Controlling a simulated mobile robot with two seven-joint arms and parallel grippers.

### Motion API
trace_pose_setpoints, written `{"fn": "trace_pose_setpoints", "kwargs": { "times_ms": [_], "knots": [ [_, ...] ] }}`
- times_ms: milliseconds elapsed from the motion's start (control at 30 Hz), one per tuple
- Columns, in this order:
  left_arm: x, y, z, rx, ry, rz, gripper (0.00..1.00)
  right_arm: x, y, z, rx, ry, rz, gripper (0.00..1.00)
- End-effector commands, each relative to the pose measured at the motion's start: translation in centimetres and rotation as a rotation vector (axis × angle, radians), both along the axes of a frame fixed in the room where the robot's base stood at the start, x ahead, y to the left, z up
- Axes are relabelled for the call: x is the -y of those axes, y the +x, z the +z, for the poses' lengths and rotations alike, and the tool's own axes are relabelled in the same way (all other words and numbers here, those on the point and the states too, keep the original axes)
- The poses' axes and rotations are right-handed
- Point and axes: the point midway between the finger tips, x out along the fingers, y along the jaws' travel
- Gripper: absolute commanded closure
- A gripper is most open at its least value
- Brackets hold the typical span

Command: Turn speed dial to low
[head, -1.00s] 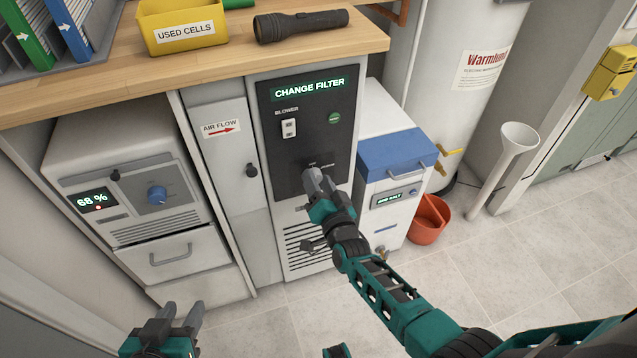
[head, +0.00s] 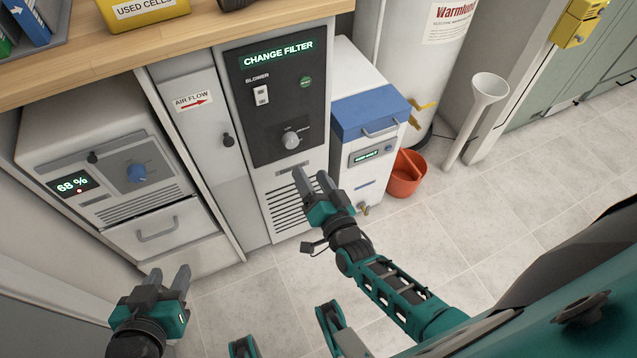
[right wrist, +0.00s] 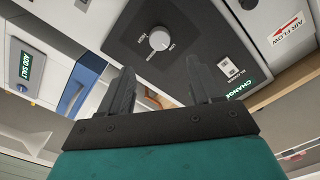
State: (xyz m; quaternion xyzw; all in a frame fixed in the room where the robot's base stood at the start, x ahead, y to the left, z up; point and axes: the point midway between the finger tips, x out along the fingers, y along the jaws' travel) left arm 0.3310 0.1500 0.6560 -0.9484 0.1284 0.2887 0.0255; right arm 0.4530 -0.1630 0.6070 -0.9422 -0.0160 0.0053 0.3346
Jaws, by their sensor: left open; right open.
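The speed dial (head: 292,140) is a round light-grey knob low on the dark panel (head: 262,136) of the middle unit. Small lettering arcs above it, too small to read in the head view. The dial also shows in the right wrist view (right wrist: 159,40), beyond the fingertips. My right gripper (head: 311,180) is open and empty, below and in front of the dial, apart from it. Its two fingers also show in the right wrist view (right wrist: 158,90). My left gripper (head: 168,282) is open and empty at the lower left, away from the units.
The floor in front is clear.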

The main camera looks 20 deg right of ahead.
Motion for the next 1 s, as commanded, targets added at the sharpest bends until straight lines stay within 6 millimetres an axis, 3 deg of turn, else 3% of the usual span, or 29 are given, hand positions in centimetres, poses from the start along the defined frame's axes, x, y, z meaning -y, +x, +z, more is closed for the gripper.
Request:
{"fn": "trace_pose_setpoints", "kwargs": {
  "times_ms": [100, 233, 833, 1000],
  "knots": [
    [0.0, 0.0, 0.5, 0.000, 0.000, 0.000, 0.57, 0.1, -1.7, 0.1, -0.001, -0.001, 0.001, 0.36],
    [0.0, 0.0, 0.6, 0.000, 0.000, 0.000, 0.57, 0.1, -2.7, 0.1, 0.000, -0.001, 0.000, 0.36],
    [0.2, 0.0, 0.7, -0.001, -0.010, 0.007, 0.57, 0.1, -2.9, 0.1, -0.001, -0.002, 0.001, 0.36],
    [0.1, 0.0, 2.6, 0.001, -0.007, 0.008, 0.57, 0.0, -4.0, 2.1, -0.062, -0.084, 0.046, 0.36]
  ]
}}
